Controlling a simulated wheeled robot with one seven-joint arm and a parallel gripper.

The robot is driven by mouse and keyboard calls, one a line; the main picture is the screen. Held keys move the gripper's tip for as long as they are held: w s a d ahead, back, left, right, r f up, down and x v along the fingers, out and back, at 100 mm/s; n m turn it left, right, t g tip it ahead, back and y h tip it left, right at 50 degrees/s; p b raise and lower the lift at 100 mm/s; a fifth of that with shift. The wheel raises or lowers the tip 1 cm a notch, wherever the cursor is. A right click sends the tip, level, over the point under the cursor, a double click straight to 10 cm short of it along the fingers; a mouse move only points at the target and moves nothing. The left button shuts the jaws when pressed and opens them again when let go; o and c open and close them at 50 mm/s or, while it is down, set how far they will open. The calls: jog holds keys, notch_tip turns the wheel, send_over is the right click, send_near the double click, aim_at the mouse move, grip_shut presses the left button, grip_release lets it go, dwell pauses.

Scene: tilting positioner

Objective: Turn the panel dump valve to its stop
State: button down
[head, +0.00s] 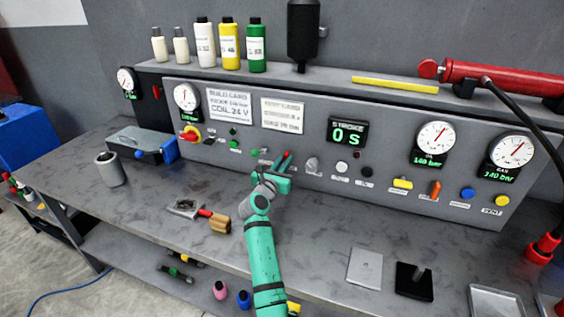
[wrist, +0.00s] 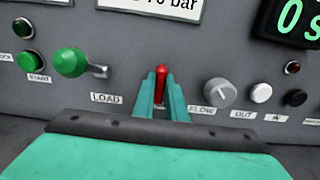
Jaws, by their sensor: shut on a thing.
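A red valve handle (wrist: 161,74) stands on the grey control panel (head: 225,150) between the LOAD and FLOW labels. It is upright in the wrist view, and its own label is hidden behind my gripper. My gripper (wrist: 161,93) is shut on this handle, with one teal finger on each side and the red tip showing above them. In the head view my gripper (head: 277,175) is at the panel's lower middle, and the red handle (head: 286,159) shows as a small slanted piece at its fingers.
A green knob with a grey lever (wrist: 72,63) is to the left, and a grey FLOW knob (wrist: 220,92) is close on the right. A workpiece with a red handle (head: 206,214) lies on the bench (head: 320,240) left of my arm. The bench right of my arm is partly clear.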

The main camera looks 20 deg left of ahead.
jog(key=shift+s+d+f+m, duration=0.1)
jog(key=shift+d+f+m, duration=0.05)
jog(key=shift+m, duration=2.85)
jog(key=shift+w+d+f+m, duration=0.1)
jog(key=shift+f+m, duration=0.05)
jog(key=shift+m, duration=2.85)
jog(key=shift+s+d+f+m, duration=0.1)
jog(key=shift+d+f+m, duration=0.05)
jog(key=shift+m, duration=2.85)
jog(key=c, duration=1.8)
grip_release()
